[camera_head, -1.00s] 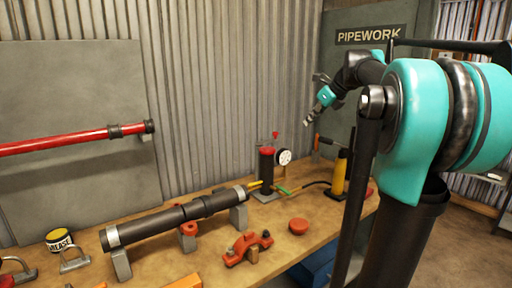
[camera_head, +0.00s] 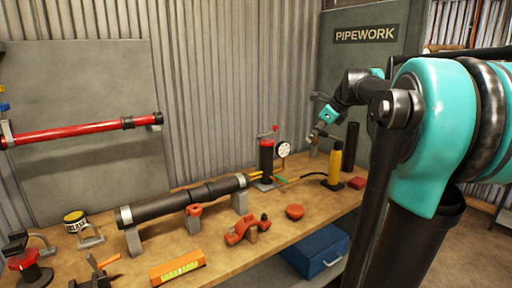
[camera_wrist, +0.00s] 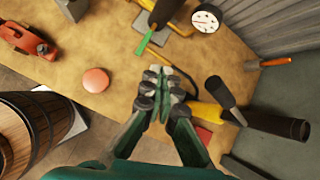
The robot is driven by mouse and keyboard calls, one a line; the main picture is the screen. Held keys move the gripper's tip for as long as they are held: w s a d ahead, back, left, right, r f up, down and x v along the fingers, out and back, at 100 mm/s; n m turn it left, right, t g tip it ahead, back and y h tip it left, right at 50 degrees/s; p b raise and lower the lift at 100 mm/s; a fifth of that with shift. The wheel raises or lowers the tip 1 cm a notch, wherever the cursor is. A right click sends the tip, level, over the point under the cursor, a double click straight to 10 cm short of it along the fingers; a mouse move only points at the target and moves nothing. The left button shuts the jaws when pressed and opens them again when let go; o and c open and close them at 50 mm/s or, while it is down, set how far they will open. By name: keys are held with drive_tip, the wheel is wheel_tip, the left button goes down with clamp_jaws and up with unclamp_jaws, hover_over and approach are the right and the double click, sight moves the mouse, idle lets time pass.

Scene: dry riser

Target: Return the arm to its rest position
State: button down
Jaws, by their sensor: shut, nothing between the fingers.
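My gripper (camera_head: 317,134) is at the far right end of the bench in the head view, above the bench top near the yellow cylinder. In the wrist view my gripper (camera_wrist: 165,84) has its fingertips together, with nothing between them. My teal and black arm (camera_head: 425,130) fills the right side of the head view and hides part of the bench's right end. The gripper is apart from the things on the bench.
The wooden bench (camera_head: 215,235) holds a black pipe (camera_head: 185,203) on stands, a red pump with a gauge (camera_head: 283,149), a yellow cylinder (camera_head: 335,165), a red clamp (camera_head: 240,231) and a red cap (camera_head: 295,211). A wooden barrel (camera_wrist: 30,125) stands beside the bench.

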drive_tip(key=s+f+n+h, duration=0.2)
drive_tip(key=s+f+n, duration=1)
drive_tip(key=f, duration=0.5)
drive_tip(key=s+a+f+n+g+h, duration=0.1)
drive_tip(key=s+f+n+h, duration=0.1)
drive_tip(key=s+f+n, duration=1)
drive_tip(key=s+f, duration=0.4)
drive_tip(key=f, duration=0.1)
drive_tip(key=shift+f+n+g, duration=0.25)
drive_tip(key=shift+n+g, duration=0.05)
drive_tip(key=shift+n, duration=0.1)
drive_tip(key=shift+a, duration=0.1)
